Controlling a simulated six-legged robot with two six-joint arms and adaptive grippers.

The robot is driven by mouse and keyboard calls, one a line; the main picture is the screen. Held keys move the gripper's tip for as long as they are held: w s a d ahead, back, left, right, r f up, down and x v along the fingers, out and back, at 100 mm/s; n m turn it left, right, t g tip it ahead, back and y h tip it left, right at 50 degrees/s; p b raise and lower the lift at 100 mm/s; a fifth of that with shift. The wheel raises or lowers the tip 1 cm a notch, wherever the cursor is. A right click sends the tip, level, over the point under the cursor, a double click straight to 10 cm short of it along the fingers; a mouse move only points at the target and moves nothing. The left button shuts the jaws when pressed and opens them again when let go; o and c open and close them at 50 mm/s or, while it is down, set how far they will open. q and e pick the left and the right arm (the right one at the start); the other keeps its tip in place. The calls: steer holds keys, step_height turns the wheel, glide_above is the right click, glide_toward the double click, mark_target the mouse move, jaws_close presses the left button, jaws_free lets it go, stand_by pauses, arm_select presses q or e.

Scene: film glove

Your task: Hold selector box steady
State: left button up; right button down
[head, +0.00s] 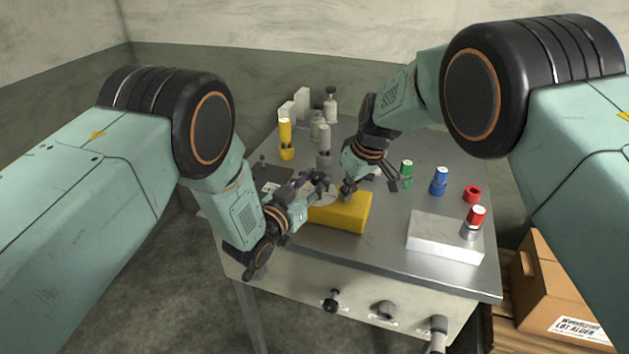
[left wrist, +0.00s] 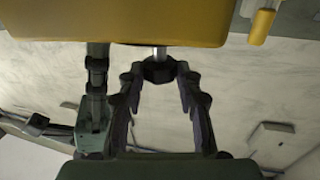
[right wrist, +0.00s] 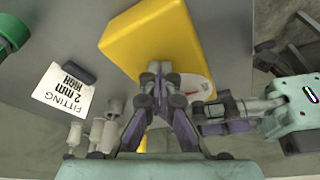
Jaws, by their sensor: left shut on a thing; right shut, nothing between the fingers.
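The yellow selector box (head: 345,211) lies on the grey metal table, towards its front. Its pale dial with a red mark (right wrist: 195,86) shows in the right wrist view. My left gripper (head: 321,183) is at the box's back left. In the left wrist view its fingers (left wrist: 158,69) are shut on a short metal stem (left wrist: 160,52) against the yellow box (left wrist: 110,25). My right gripper (head: 348,188) is just above the box's back edge. In the right wrist view its fingertips (right wrist: 158,70) are together and empty, over the box near the dial; whether they touch it is unclear.
Yellow (head: 286,139), grey (head: 323,152), green (head: 406,173) and blue (head: 439,181) bottles stand on the table (head: 390,235). Knobs line the front panel (head: 290,270). A cardboard box (head: 560,290) stands at right.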

arm_select(q)
steer(key=c, duration=0.3)
steer(key=shift+d, duration=0.1)
steer(key=shift+c, duration=0.2)
steer(key=shift+d+y, duration=0.1)
steer(key=shift+y, duration=0.2)
steer(key=shift+s+d+n+t+y, duration=0.1)
steer(key=shift+n+t+y, duration=0.4)
steer(key=shift+n+y, duration=0.2)
steer(key=shift+n+t+y, duration=0.4)
steer(key=shift+n+y, duration=0.4)
steer(key=shift+y, duration=0.4)
steer(key=o, duration=1.2)
